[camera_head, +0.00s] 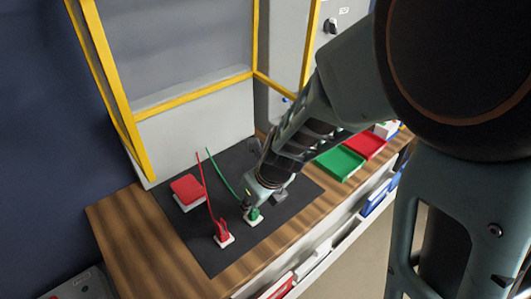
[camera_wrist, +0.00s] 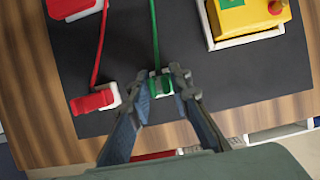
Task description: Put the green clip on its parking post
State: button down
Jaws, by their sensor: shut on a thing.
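The green clip (camera_head: 254,214) is at the front part of the black mat, with a green cable (camera_head: 225,175) running back from it. It also shows in the wrist view (camera_wrist: 160,85), between the fingertips. My gripper (camera_wrist: 163,84) is shut on the green clip, pointing down. A white base (camera_head: 250,221) shows right under the clip in the head view. I cannot tell whether the clip is seated on it or held just above. A red clip (camera_head: 222,231) stands on its own white base to the left, and shows in the wrist view (camera_wrist: 92,101).
A red box (camera_head: 187,187) on a white base sits at the mat's left, with a red cable (camera_head: 205,190). A yellow box (camera_wrist: 245,14) with a red button is beyond the gripper at right. Green (camera_head: 340,162) and red trays (camera_head: 367,144) lie farther right. Yellow frame bars (camera_head: 193,95) stand behind.

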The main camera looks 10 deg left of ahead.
jog(key=c, duration=1.7)
grip_release()
jog(key=shift+v, duration=3.8)
